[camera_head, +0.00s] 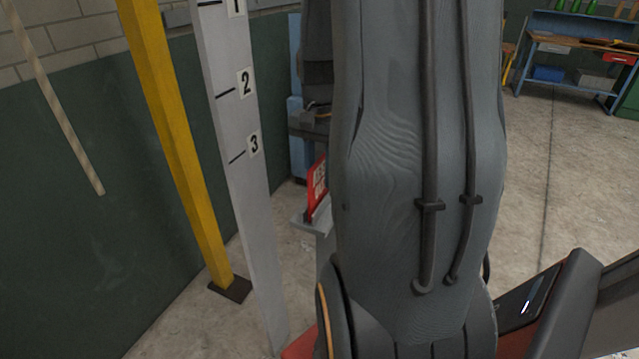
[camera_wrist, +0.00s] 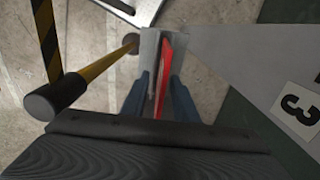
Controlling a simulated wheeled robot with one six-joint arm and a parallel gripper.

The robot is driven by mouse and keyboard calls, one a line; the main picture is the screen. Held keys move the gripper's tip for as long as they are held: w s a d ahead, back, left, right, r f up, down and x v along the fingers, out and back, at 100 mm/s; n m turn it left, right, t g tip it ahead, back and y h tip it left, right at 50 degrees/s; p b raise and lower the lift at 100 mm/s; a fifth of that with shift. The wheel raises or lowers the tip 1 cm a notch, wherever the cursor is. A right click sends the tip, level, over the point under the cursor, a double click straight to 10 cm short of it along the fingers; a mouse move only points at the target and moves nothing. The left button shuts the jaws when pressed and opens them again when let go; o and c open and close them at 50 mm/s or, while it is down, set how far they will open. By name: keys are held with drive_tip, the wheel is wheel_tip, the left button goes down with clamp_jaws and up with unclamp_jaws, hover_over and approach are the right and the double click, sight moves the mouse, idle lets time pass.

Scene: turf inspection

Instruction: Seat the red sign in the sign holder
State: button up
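The red sign (camera_head: 318,187) with white lettering stands on edge, leaning slightly, at the grey sign holder (camera_head: 304,222), partly hidden behind my arm in the head view. In the wrist view, the red sign (camera_wrist: 164,78) is seen edge-on from above, its far end over the grey plate of the holder (camera_wrist: 149,46). My gripper (camera_wrist: 160,98) has its two blue-grey fingers apart on either side of the sign's near part, with a gap visible. The sign's lower edge and any slot are hidden, so I cannot tell how deep it sits.
A white numbered post (camera_head: 240,130) and a yellow post (camera_head: 175,130) stand left of the holder.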

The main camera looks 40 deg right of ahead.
sight(320, 183)
drive_tip(key=shift+f+p, duration=0.3)
drive_tip(key=shift+f, duration=1.25)
clamp_jaws()
drive_tip(key=shift+r, duration=0.1)
